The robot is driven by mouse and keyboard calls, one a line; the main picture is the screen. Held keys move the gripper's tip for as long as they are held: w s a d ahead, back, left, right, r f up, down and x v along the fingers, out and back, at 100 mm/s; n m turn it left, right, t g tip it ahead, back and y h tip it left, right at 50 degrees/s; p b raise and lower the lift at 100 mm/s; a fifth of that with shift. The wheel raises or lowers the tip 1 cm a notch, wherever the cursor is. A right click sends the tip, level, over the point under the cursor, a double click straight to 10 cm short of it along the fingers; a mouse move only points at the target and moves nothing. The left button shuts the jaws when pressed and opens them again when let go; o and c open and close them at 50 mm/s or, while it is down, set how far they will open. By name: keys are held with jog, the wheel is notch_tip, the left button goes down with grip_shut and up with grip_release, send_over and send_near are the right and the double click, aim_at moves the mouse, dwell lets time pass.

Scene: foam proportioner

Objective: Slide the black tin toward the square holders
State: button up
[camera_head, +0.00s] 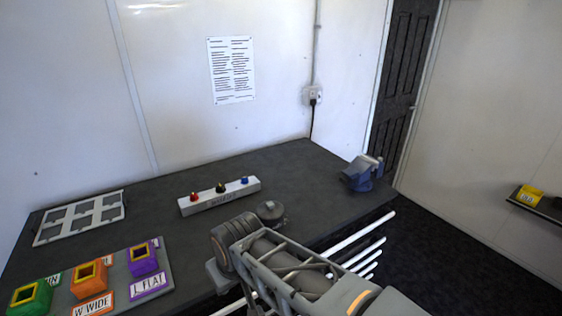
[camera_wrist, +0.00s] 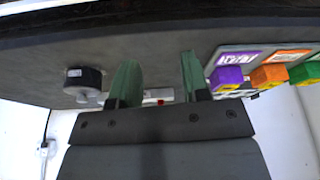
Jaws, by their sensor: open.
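The black tin (camera_head: 270,212) is a short round can on the dark table, just behind my arm in the head view. In the wrist view the tin (camera_wrist: 83,77) is left of my fingers and apart from them. My gripper (camera_wrist: 158,62) is open, with two green fingers and nothing held between them. In the head view my arm hides most of the gripper. The square holders are green (camera_head: 30,298), orange (camera_head: 89,281) and purple (camera_head: 143,259), on a grey board at the table's front left. In the wrist view the purple holder (camera_wrist: 228,76) is right of my fingers.
A white block (camera_head: 219,196) with red, dark and blue knobs lies behind and left of the tin. A grey frame tray (camera_head: 80,217) is at the left, and a blue vise (camera_head: 362,173) at the right edge. Bare table lies between the block and the holders.

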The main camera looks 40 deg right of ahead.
aim_at(270, 203)
jog(key=shift+s, duration=0.1)
